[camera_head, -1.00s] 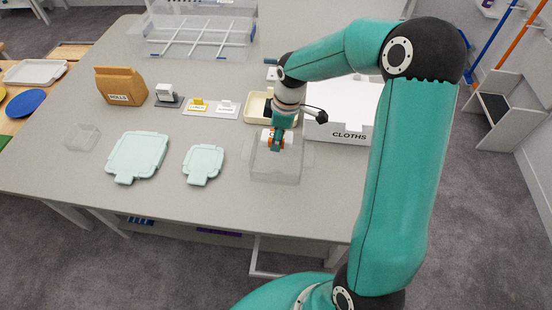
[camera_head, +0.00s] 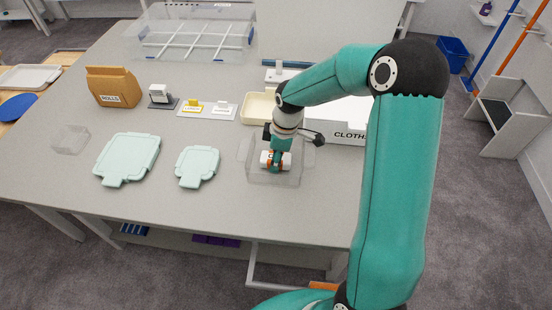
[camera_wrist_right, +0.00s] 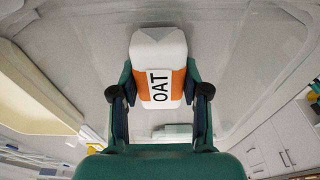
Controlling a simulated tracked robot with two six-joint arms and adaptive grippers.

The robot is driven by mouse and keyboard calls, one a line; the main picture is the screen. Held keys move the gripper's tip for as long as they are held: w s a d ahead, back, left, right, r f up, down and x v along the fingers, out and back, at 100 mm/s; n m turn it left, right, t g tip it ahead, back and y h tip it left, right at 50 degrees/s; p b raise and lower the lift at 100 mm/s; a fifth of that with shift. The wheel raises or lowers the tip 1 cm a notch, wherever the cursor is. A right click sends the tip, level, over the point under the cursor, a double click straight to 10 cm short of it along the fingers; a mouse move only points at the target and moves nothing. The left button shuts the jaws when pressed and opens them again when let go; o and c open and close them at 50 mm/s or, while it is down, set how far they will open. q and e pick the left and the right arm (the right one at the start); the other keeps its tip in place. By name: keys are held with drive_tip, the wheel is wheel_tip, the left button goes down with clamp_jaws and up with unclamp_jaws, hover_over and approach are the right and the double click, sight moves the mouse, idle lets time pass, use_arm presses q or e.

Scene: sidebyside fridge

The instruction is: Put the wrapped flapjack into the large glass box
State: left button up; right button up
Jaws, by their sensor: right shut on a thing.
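The wrapped flapjack (camera_head: 265,158) is a white pack with an orange band, and in the right wrist view its label (camera_wrist_right: 160,86) reads OAT. My right gripper (camera_head: 276,162) is shut on it, with one finger on each side. The gripper holds it low within the outline of the large clear glass box (camera_head: 296,178), which has no lid on it. I cannot tell whether the pack touches the box floor. My left gripper is not in view.
Two pale green lids (camera_head: 127,160) lie on the table left of the box, with a small clear box (camera_head: 70,140) beyond them. A cream tray (camera_head: 257,107) and a white CLOTHS box (camera_head: 345,132) stand close behind. A ROLLS bag (camera_head: 113,87) is further left.

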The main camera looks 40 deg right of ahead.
drive_tip(key=o, duration=1.1)
drive_tip(key=shift+f, duration=0.1)
drive_tip(key=r+p, duration=0.2)
drive_tip(key=r, duration=0.2)
drive_tip(key=s+r+p, duration=0.1)
drive_tip(key=r+p, duration=0.2)
drive_tip(key=r, duration=0.1)
drive_tip(key=d+r+p, duration=0.1)
drive_tip(key=r+p, duration=0.2)
drive_tip(key=r, duration=0.1)
drive_tip(key=shift+s, duration=0.2)
